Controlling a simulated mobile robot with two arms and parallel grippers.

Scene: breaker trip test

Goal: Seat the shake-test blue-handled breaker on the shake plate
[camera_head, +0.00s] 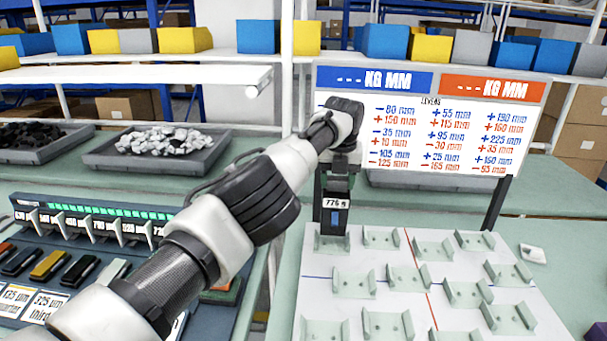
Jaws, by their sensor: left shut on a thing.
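My left gripper (338,172) points down at the back left of the shake plate (396,302). It is shut on a dark upright breaker (335,203) with a "775 g" label and a small blue patch on its front. The breaker's lower end is at the pale green cradle (331,245) in the plate's back left corner. I cannot tell whether it is fully down in the cradle or just above it. My forearm crosses the picture from the lower left. My right gripper is not in view.
Several other empty cradles (354,285) cover the plate. A sign board (415,125) with printed numbers stands close behind it. A dark rack (75,225) with coloured breakers lies at the left. Grey trays (110,160) sit on the back bench. A small white object (532,253) lies right of the plate.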

